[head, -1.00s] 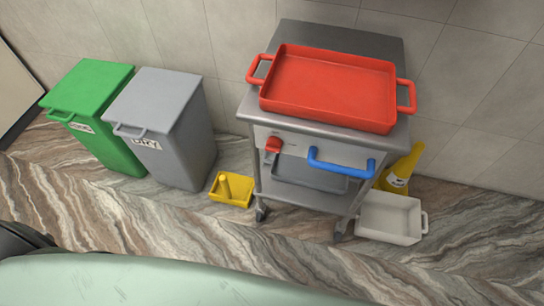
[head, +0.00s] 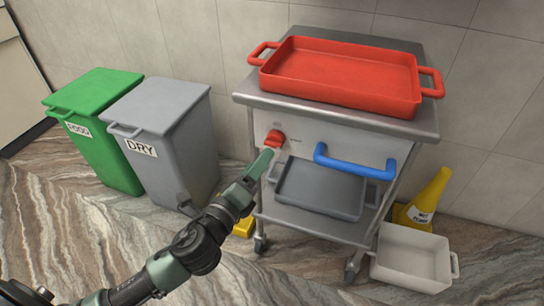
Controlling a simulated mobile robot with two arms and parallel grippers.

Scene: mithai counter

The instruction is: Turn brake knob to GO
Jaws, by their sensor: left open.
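The red brake knob (head: 274,138) sits on the light front panel of the metal cart (head: 290,115), at the panel's left end. Small marks are printed around it, too small to read. My left gripper (head: 267,152) reaches up from the lower left, its tip right at the knob's lower edge. It is open. The gripper's end overlaps the lower part of the knob in the picture, and I cannot tell if they touch. My right gripper is not in view.
A blue handle (head: 350,165) is on the panel right of the knob. A red tray (head: 340,76) lies on top, a grey tray (head: 320,190) below. Green (head: 95,90) and grey (head: 165,110) bins stand left; a yellow cone (head: 428,200) and white tub (head: 412,258) right.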

